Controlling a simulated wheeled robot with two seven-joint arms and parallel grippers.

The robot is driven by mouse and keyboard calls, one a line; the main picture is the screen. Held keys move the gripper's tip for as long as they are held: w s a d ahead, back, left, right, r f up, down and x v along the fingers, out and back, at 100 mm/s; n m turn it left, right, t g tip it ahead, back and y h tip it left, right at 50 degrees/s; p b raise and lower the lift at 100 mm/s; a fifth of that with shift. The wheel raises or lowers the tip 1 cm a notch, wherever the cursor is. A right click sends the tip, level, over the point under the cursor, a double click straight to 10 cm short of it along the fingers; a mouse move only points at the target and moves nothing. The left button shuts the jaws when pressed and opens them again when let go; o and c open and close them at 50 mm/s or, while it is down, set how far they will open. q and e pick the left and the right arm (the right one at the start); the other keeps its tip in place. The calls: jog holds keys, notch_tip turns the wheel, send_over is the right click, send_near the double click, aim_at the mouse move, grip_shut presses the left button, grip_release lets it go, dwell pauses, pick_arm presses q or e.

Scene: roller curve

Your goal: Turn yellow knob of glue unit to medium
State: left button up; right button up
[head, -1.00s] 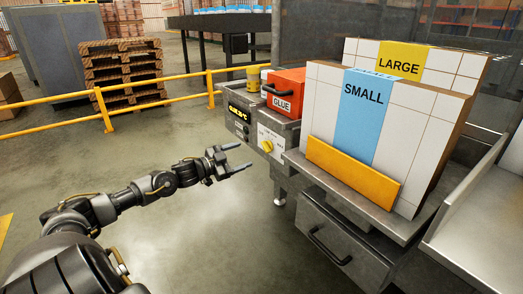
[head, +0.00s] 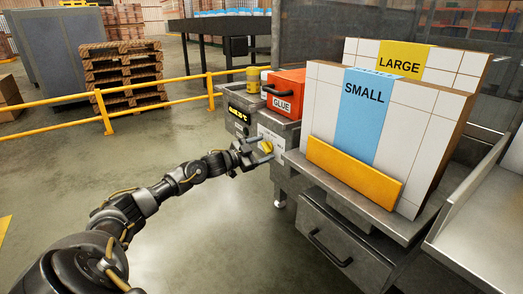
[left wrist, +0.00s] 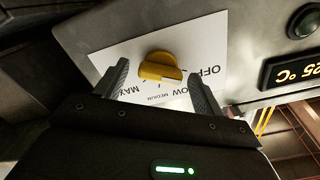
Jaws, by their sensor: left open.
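The yellow knob (left wrist: 160,68) sits on a white label plate (left wrist: 212,40) on the front of the glue unit. The plate carries the words OFF, LOW, MEDIUM and MAX, partly hidden by my fingers. My left gripper is open, with one finger on each side of the knob in the left wrist view (left wrist: 158,85). I cannot tell whether the fingers touch it. The glue unit (head: 245,115) has a lit display (left wrist: 295,70). My right gripper is out of view.
A red GLUE box (head: 285,92) stands on the unit. A yellow rail (head: 150,95) runs behind. The floor (head: 215,240) below is clear.

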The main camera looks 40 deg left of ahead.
pick_arm(q)
jog(key=c, duration=1)
